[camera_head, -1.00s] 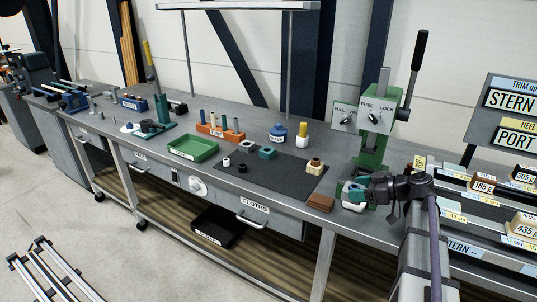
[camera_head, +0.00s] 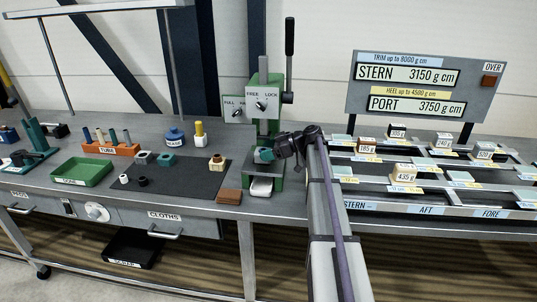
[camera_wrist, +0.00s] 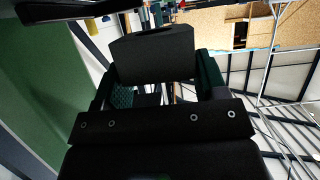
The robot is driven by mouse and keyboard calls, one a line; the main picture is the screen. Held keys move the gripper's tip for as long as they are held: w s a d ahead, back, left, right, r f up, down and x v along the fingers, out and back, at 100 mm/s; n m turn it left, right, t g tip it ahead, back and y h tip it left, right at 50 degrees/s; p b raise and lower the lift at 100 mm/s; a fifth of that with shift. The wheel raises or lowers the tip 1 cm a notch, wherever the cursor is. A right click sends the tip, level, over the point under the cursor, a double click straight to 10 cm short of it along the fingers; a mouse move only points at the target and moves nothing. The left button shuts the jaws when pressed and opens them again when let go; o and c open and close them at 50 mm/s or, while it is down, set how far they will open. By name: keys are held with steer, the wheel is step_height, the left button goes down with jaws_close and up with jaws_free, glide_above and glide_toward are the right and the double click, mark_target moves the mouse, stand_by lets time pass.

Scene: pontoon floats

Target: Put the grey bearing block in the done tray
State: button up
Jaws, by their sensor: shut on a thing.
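My gripper (camera_head: 264,155) is in front of the green press, above its base. In the wrist view, my gripper (camera_wrist: 155,85) is shut on a dark block (camera_wrist: 152,55) with a dark opening in its top edge. Its true colour is hard to tell in the shade. A grey block (camera_head: 142,157) sits on the dark mat (camera_head: 190,182), left of a teal block (camera_head: 166,159). The green tray (camera_head: 82,171), at the left of the mat, looks empty; its front label is too small to read surely.
The green lever press (camera_head: 265,110) stands close behind my gripper. A brown block (camera_head: 229,196) lies at the bench edge. A tan block (camera_head: 217,162) is on the mat, an orange tube rack (camera_head: 110,149) behind the tray. Weight trays and a sign (camera_head: 425,85) stand right.

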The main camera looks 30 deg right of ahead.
steer(key=shift+w+d, duration=0.45)
steer(key=shift+w, duration=0.15)
steer(key=shift+w+d, duration=0.4)
steer(key=shift+w, duration=0.2)
step_height(320, 180, down, 3)
steer(key=b, duration=0.3)
steer(key=shift+f+b, duration=0.3)
steer(key=shift+b, duration=0.1)
steer(key=o, duration=1.1)
steer(key=shift+r, duration=0.1)
